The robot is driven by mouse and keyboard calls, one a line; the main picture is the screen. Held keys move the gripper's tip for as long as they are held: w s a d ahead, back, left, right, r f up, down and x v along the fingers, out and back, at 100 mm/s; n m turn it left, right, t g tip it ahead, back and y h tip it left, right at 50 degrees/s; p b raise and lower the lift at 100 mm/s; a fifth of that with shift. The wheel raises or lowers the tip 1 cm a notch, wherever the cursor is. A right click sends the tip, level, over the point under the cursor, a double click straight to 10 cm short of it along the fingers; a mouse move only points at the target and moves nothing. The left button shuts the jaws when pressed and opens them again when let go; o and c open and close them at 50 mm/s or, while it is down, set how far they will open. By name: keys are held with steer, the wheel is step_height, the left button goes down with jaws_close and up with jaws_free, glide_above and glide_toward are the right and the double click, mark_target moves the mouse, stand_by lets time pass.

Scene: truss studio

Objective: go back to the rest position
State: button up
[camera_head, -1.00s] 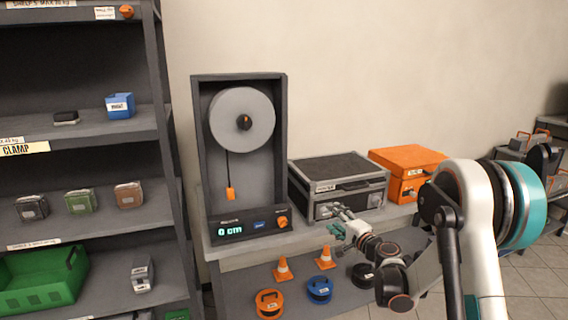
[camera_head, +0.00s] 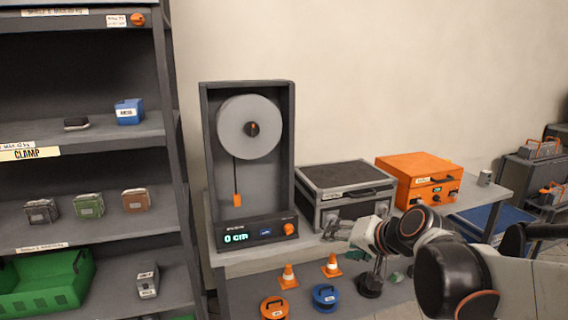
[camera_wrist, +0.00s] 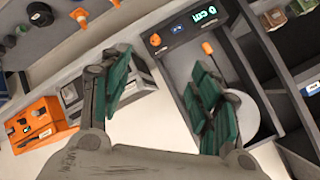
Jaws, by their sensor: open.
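My gripper (camera_wrist: 160,95) shows in the wrist view with its two green-padded fingers spread wide and nothing between them. In the head view its fingers (camera_head: 337,227) are small and partly hidden by my wrist, in front of the dark case on the bench. My arm reaches in from the lower right of the head view.
A grey measuring stand (camera_head: 248,165) with a disc and a "0 cm" display stands on the bench (camera_head: 262,262). A dark case (camera_head: 345,190) and an orange case (camera_head: 418,178) are beside it. Shelves (camera_head: 80,235) with a green bin (camera_head: 45,283) fill the left.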

steer(key=s+d+f+n+g+h, duration=0.1)
steer(key=s+d+f+n+h, duration=0.1)
steer(key=s, duration=0.9)
steer(key=s+d+f+n+g+h, duration=0.1)
steer(key=s+d, duration=0.3)
steer(key=s, duration=0.7)
steer(key=shift+s+f+n+g+h, duration=0.25)
steer(key=shift+f+n+g+h, duration=0.2)
steer(key=shift+f+h, duration=0.35)
steer(key=shift+w+r, duration=0.1)
steer(key=shift+r, duration=0.05)
